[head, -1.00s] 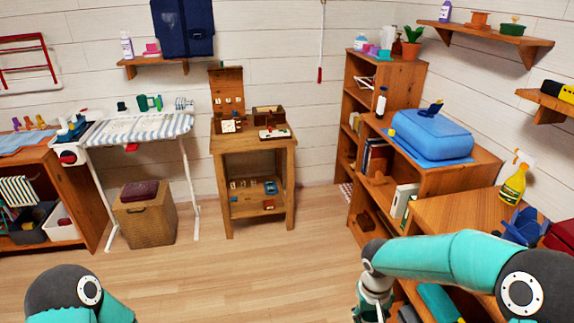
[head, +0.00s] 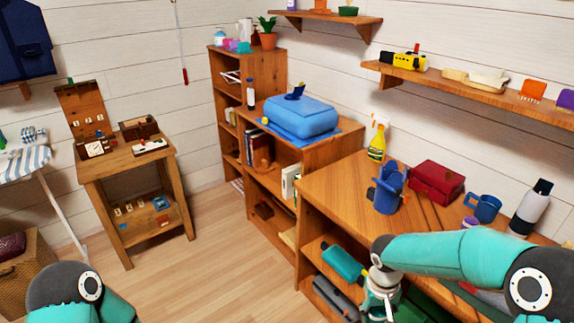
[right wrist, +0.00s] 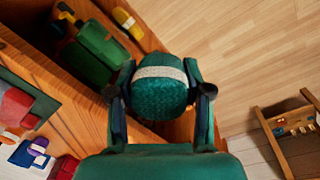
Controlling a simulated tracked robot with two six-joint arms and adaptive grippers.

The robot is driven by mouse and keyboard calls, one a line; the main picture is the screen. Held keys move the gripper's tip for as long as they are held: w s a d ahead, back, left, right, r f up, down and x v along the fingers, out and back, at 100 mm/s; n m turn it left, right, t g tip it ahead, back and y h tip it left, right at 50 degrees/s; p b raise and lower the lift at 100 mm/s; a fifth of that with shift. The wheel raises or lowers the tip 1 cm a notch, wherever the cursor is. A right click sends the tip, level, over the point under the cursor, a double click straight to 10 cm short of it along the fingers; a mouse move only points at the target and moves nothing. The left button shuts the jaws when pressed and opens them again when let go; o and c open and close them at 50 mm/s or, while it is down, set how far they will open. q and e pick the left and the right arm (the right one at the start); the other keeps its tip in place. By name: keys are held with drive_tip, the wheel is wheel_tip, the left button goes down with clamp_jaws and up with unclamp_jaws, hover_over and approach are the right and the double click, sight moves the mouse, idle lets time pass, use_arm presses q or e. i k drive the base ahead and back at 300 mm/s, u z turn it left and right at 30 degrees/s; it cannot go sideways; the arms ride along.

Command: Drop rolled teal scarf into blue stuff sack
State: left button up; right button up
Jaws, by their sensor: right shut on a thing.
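My right gripper (right wrist: 160,95) is shut on the rolled teal scarf (right wrist: 160,88), a knitted roll with a cream band, held between its two fingers in the right wrist view. In the head view my right gripper (head: 380,295) is at the lower middle, beside the front of the wooden desk, pointing down; the scarf cannot be made out there. An upright blue object (head: 388,190) stands on the desk; I cannot tell for sure whether it is the blue stuff sack. A larger puffy blue bundle (head: 302,115) lies on the low bookcase. My left gripper is out of view.
The desk (head: 335,185) also holds a yellow spray bottle (head: 377,140), a red box (head: 437,182), a blue mug (head: 484,207) and a white bottle (head: 530,208). A teal item (head: 343,263) lies on the shelf below. The floor (head: 215,255) to the left is clear.

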sight(383, 210)
drive_tip(key=z, duration=0.15)
drive_tip(key=i, duration=1)
drive_tip(key=u, duration=0.05)
